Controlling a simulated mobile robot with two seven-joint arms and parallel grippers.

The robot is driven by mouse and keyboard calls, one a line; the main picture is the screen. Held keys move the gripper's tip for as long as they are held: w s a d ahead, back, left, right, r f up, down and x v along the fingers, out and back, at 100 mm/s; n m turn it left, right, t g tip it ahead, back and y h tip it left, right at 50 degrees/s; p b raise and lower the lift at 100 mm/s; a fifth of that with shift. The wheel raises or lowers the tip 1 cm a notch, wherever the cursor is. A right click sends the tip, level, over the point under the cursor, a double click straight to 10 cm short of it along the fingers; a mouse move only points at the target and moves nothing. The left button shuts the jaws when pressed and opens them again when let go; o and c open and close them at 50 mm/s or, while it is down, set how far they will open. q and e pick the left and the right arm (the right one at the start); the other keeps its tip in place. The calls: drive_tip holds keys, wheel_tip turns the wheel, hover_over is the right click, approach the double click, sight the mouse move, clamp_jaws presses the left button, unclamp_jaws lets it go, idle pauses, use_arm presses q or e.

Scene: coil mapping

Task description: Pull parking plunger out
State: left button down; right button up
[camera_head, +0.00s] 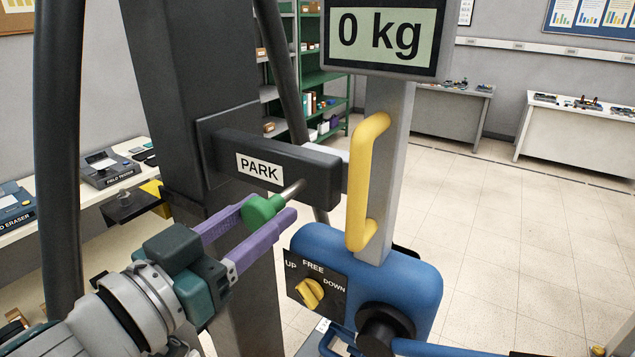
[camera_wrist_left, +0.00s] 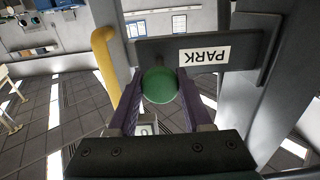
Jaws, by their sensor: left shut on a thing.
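The parking plunger has a green knob (camera_head: 263,209) on a short metal rod that comes out of the black bracket labelled PARK (camera_head: 285,166). My left gripper (camera_head: 268,216) has its two purple fingers shut on the green knob, one on each side. In the left wrist view the knob (camera_wrist_left: 159,85) sits between the fingertips, in front of the PARK bracket (camera_wrist_left: 200,50). A length of bare rod shows between knob and bracket in the head view. My right gripper is not in view.
A yellow handle (camera_head: 368,180) stands on the grey post right of the bracket. Below it is a blue housing (camera_head: 420,285) with an UP, FREE, DOWN knob (camera_head: 309,293). A display (camera_head: 385,35) reads 0 kg. A dark column (camera_head: 215,70) stands behind; open floor lies right.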

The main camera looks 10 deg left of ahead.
use_arm(q)
drive_tip(key=shift+c, duration=1.6)
unclamp_jaws()
drive_tip(key=shift+s, duration=0.1)
drive_tip(key=b+v, duration=0.3)
drive_tip(key=v, duration=0.7)
